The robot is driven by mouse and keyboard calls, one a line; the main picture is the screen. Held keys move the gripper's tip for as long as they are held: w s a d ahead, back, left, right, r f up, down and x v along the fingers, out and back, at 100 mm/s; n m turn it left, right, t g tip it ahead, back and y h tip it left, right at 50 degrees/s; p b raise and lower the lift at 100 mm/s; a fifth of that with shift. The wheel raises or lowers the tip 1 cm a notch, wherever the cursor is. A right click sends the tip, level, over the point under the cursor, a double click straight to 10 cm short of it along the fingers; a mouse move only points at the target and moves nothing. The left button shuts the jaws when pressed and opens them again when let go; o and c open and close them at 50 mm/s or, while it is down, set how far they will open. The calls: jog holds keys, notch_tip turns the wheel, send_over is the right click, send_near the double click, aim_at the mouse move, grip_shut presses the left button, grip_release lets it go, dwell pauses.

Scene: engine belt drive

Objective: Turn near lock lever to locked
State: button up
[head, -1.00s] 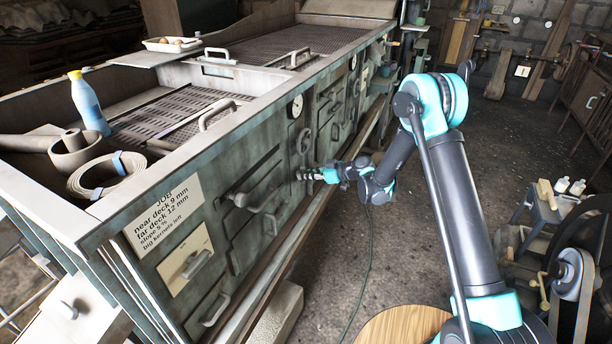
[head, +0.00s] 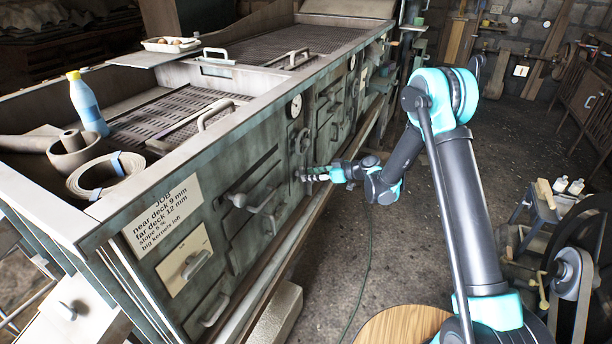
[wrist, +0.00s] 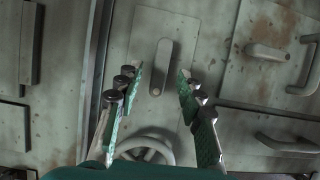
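A short grey lever (wrist: 162,64) shows in the wrist view on a pale flat plate of the machine's side. It lies nearly along the picture's up-down line, with a small round knob or pivot at its lower end. My gripper (wrist: 158,90) is open, with one finger on each side of the lever's lower end and a gap to both. I cannot tell how far the fingertips are from the panel. In the head view my gripper (head: 306,174) is close to the machine's side, below the handwheel, and the lever is hidden or too small to make out.
A handwheel (wrist: 145,149) is at the bottom of the wrist view, close to the fingers. A bar handle (wrist: 267,51) sits to the right. In the head view the long machine (head: 150,235) carries a job label (head: 163,217) and a gauge (head: 296,105).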

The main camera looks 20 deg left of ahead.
jog(key=v, duration=0.9)
jog(key=s+d+r+m+t+h, duration=0.1)
jog(key=s+d+r+m+h, duration=0.15)
jog(key=d, duration=0.55)
jog(key=s+d+r+m+t+h, duration=0.1)
jog(key=s+d+r+m+h, duration=0.2)
jog(key=d, duration=0.4)
jog(key=s+d+r+m+h, duration=0.1)
jog(key=s+d+m, duration=0.25)
jog(key=d, duration=0.45)
jog(key=s+d+f+m+h, duration=0.1)
jog(key=s+d+m+h, duration=0.2)
jog(key=s+d, duration=0.6)
jog(key=s+d+f+m+t+h, duration=0.1)
jog(key=s+d+m+h, duration=0.3)
jog(key=s+d, duration=0.5)
jog(key=shift+s+d+f+m, duration=0.35)
jog(key=shift+d+m, duration=0.15)
jog(key=shift+d, duration=0.6)
